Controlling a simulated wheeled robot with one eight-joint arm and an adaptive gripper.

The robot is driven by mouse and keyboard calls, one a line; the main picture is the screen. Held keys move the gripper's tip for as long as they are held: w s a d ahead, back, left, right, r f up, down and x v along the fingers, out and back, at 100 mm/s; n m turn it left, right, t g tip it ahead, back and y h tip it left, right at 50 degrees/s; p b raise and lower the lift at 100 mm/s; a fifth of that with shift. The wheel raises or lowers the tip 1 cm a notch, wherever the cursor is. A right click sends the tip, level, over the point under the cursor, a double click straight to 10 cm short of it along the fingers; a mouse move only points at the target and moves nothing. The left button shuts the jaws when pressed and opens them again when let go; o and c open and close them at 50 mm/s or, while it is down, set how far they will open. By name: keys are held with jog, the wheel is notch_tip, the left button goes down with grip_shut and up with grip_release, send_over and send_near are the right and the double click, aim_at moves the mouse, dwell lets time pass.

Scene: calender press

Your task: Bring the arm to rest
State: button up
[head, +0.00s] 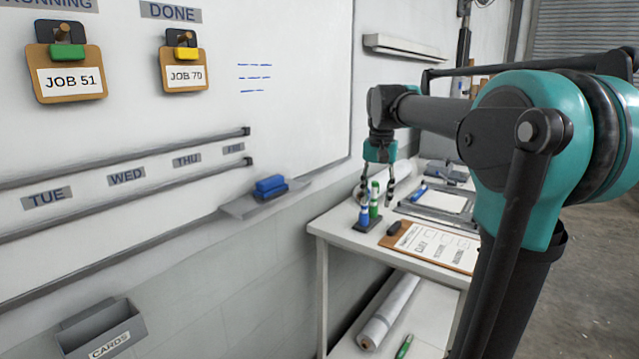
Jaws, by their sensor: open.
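My arm (530,150) shows in the head view on the right, teal and dark grey, reaching out over the white table. My gripper (376,192) hangs from its far end, pointing down, with its fingers apart. It is above or near the green and blue markers, which stand in a dark holder on the table. The fingers overlap the markers in the picture, and I cannot tell whether they touch. I see nothing held between the fingers.
The table (340,229) carries a clipboard (432,246), a dark grey tray and the markers (368,210). The whiteboard (180,90) fills the left, with job tags, day rails and a ledge (262,202) holding a blue eraser. A card box (102,330) hangs below. Open floor shows at right.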

jog(key=s+d+f+n+t, duration=0.1)
jog(key=s+f+n+t, duration=0.1)
jog(key=s+f, duration=0.8)
jog(key=s+d+f+n+t, duration=0.1)
jog(key=s+d+f, duration=0.1)
jog(key=s+f, duration=0.9)
notch_tip(320, 180, down, 8)
jog(key=shift+d+f+n+t, duration=0.2)
jog(key=shift+d+n+t, duration=0.1)
jog(key=shift+n+t, duration=0.1)
